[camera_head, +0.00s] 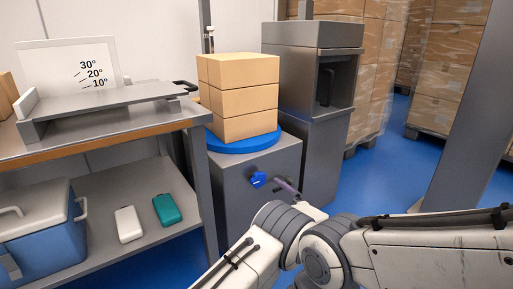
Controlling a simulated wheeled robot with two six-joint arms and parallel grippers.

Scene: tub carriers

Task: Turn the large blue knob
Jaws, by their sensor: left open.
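The blue knob (259,180) sticks out from the front of a grey cabinet, below a blue round plate. My left gripper (286,187) shows only as a slim greyish-purple part just right of the knob, with a small gap between them in the picture. Most of it is hidden behind my white and grey arm joints. It is open, with nothing seen between its fingers. Whether it touches the knob cannot be told. My right gripper is not in view.
Stacked cardboard boxes (238,98) stand on the blue round plate (243,145) atop the cabinet (225,178). A tall grey machine (312,100) stands close behind at right. A shelf bench (95,130) with a blue cooler (45,238) is at left. Blue floor (375,175) lies open at right.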

